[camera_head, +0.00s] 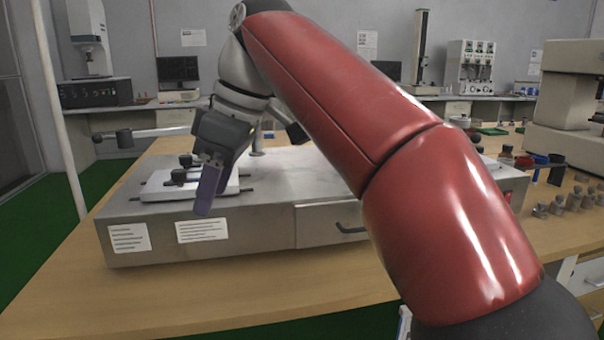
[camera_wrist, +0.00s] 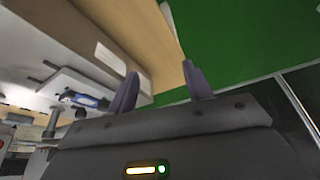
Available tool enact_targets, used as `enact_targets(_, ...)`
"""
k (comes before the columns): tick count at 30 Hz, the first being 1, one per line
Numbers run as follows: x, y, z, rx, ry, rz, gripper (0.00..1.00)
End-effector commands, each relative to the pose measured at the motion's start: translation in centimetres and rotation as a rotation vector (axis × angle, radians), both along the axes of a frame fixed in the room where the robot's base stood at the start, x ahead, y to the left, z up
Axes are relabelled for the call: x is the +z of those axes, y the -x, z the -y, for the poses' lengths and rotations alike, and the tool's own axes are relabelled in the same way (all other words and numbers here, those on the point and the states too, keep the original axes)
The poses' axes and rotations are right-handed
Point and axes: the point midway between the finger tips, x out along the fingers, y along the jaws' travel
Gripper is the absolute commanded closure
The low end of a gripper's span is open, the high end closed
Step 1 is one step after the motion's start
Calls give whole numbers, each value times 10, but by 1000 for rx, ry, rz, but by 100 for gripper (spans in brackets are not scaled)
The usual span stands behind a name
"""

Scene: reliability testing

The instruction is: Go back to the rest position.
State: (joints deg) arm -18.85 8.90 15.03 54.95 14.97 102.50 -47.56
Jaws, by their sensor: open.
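My gripper (camera_head: 208,190) hangs at the end of my red arm in the head view, in front of the left part of a grey metal test machine. Its purple-grey finger points down and overlaps the machine's front edge in the picture. In the wrist view both fingers of my gripper (camera_wrist: 160,88) show, spread apart with nothing between them. The grey machine (camera_head: 265,222) stands on a wooden table (camera_head: 140,295). A white plate with dark knobs (camera_head: 165,188) lies on the machine's top left, partly behind my gripper.
A back bench holds monitors (camera_head: 178,70). Green floor (camera_head: 85,215) lies at the left. The table's front left is clear.

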Motion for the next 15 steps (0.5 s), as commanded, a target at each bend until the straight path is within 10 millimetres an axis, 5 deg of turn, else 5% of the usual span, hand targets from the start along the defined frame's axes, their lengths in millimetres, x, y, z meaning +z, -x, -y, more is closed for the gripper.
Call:
enact_targets(8,-17,2,29,-198,22,10,50)
enact_targets(15,-50,10,79,-488,40,29,50)
